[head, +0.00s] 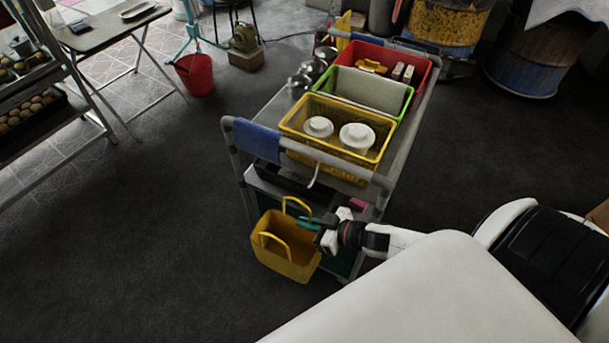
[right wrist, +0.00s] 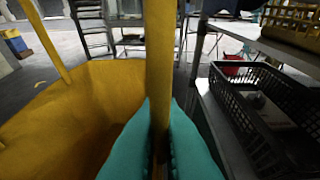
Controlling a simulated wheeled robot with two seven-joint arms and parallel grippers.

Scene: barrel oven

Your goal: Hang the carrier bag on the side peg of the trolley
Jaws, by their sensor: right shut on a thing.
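The yellow carrier bag (head: 284,262) hangs at the near end of the grey trolley (head: 375,192), above the floor. It has two loop handles. My right gripper (head: 310,223) is shut on one handle, at the bag's right side. In the right wrist view, the teal fingers (right wrist: 160,115) pinch the upright yellow strap, and the bag's body (right wrist: 75,125) fills the left. A thin pale hook-like piece (head: 315,176) shows below the trolley's end rail, above the bag; I cannot tell if it is the side peg. The bag looks apart from it. My left gripper is not in view.
The trolley's top holds a yellow basket (head: 290,122) with white crockery, a green bin (head: 408,98) and a red bin (head: 424,72). A blue cloth (head: 256,141) covers part of the end rail. A black crate (right wrist: 235,95) sits on a lower shelf. Floor to the left is clear.

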